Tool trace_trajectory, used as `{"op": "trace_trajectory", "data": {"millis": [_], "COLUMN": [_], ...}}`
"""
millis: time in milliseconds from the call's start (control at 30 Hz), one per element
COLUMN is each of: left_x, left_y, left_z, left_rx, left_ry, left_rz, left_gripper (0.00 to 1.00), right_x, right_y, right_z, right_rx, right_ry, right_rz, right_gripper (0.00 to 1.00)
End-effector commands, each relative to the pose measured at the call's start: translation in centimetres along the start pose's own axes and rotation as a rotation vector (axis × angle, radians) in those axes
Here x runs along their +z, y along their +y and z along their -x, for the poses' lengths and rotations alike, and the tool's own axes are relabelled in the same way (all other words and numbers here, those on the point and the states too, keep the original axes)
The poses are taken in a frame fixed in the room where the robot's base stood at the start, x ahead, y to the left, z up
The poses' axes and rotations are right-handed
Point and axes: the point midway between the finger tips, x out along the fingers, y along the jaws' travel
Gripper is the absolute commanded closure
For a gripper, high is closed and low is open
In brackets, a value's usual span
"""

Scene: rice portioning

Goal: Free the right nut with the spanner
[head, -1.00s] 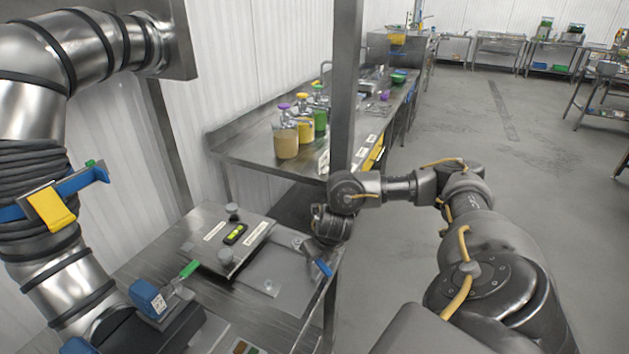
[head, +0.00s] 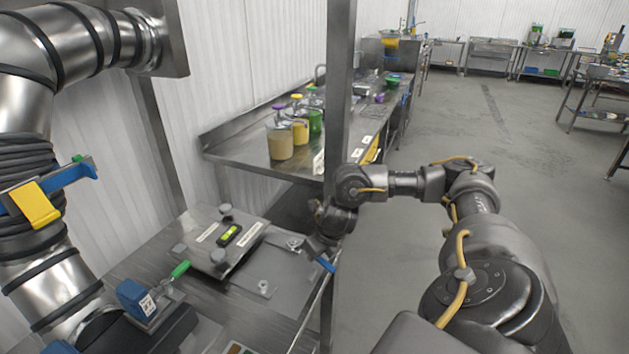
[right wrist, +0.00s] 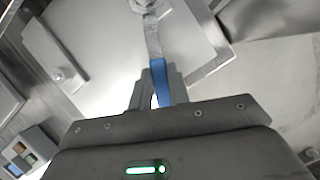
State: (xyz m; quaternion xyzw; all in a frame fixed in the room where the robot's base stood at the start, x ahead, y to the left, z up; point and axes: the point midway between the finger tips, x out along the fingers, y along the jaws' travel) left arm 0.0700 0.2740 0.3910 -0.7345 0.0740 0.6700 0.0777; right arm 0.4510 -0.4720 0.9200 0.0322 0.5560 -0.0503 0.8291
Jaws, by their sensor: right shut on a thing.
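My right gripper (right wrist: 158,88) is shut on the blue handle (right wrist: 161,78) of the spanner. The spanner's metal shank (right wrist: 153,40) runs away from the jaws to the top edge of the right wrist view. Its head meets the right nut (right wrist: 144,5) there, partly cut off, so I cannot tell how fully it sits around it. In the head view the blue handle (head: 327,264) shows at the right edge of the bench, beside the right nut (head: 294,243) on the flat metal plate (head: 278,268). My left gripper is not in view.
A raised cover with a green level (head: 229,235) and knobs (head: 225,209) sits left of the nut. A blue block with a green lever (head: 180,269) is at the front left. A metal post (head: 337,120) stands close behind my right wrist. Bottles (head: 280,142) stand farther back.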

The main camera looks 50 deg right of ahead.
Motion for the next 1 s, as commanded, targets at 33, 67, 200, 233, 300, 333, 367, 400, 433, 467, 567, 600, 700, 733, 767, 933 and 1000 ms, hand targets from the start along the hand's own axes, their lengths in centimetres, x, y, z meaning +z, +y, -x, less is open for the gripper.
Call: {"op": "trace_trajectory", "data": {"millis": [33,67,200,233,300,333,367,400,433,467,567,600,700,733,767,933,1000], "left_x": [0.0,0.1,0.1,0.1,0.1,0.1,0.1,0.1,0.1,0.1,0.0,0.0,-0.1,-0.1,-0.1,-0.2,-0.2], "left_y": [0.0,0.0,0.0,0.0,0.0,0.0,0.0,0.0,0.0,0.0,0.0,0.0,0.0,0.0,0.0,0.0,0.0], "left_z": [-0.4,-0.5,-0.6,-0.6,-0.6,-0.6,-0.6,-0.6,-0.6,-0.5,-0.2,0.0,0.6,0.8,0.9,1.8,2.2], "left_rx": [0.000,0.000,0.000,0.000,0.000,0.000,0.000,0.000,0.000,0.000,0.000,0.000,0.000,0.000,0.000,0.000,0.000], "left_ry": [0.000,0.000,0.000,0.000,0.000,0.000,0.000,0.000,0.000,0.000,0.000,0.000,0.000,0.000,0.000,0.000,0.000], "left_rz": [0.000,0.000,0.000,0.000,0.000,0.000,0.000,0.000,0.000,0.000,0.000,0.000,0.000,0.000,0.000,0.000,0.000], "left_gripper": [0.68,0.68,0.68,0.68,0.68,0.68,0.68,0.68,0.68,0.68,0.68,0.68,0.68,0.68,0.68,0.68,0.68], "right_x": [-0.1,-0.1,-0.1,-0.1,-0.1,0.0,0.0,0.0,0.0,0.0,0.0,0.1,0.1,0.2,0.2,0.2,0.3], "right_y": [-0.3,-0.3,-0.5,-0.5,-0.5,-0.5,-0.5,-0.5,-0.5,-0.4,-0.3,-0.2,0.0,0.1,0.2,0.7,0.8], "right_z": [-0.2,-0.1,0.0,0.0,0.1,0.1,0.1,0.1,0.1,0.1,0.2,0.2,0.3,0.3,0.3,0.2,0.2], "right_rx": [-0.001,0.000,0.005,0.006,0.006,0.006,0.006,0.006,0.006,0.006,0.004,0.002,-0.006,-0.009,-0.012,-0.026,-0.032], "right_ry": [0.001,0.001,0.000,0.000,0.000,0.000,0.000,0.000,0.000,0.000,0.001,0.001,0.002,0.002,0.002,0.001,0.000], "right_rz": [0.008,0.012,0.026,0.026,0.027,0.027,0.026,0.026,0.026,0.026,0.019,0.013,-0.009,-0.017,-0.024,-0.062,-0.077], "right_gripper": [1.00,1.00,1.00,1.00,1.00,1.00,1.00,1.00,1.00,1.00,1.00,1.00,1.00,1.00,1.00,1.00,1.00]}}
